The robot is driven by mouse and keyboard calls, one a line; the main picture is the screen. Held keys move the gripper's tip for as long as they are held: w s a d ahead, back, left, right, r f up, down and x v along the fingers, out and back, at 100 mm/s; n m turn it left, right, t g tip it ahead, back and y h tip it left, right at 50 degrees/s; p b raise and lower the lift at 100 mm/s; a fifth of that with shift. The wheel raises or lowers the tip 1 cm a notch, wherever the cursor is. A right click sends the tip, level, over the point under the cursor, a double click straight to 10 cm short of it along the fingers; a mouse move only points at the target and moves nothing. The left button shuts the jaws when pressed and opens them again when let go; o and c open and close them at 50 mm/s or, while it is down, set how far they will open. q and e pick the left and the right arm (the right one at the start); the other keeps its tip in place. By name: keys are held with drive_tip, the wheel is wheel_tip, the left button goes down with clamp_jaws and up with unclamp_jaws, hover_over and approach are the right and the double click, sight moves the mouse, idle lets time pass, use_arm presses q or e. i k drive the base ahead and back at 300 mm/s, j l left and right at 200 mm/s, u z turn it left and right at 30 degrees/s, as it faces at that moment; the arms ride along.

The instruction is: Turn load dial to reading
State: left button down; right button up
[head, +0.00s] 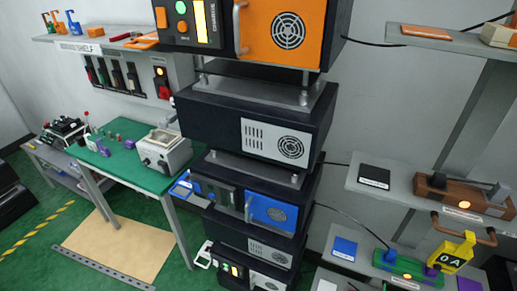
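No part is clearly readable as the load dial. At the lower right, a yellow display (457,252) reads what looks like "0A". It stands at the right end of a green fixture (408,265) with a blue block (387,258) and a small purple part (432,271) on it. Neither of my grippers is in view.
A tall stack of dark equipment boxes (255,125) fills the middle, with an orange-fronted unit (287,30) on top. A green-topped bench (125,158) with a grey device (165,152) stands left. Shelves (385,200) line the right wall. Green floor shows at lower left.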

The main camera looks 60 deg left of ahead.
sight(146, 162)
drive_tip(key=u, duration=2.65)
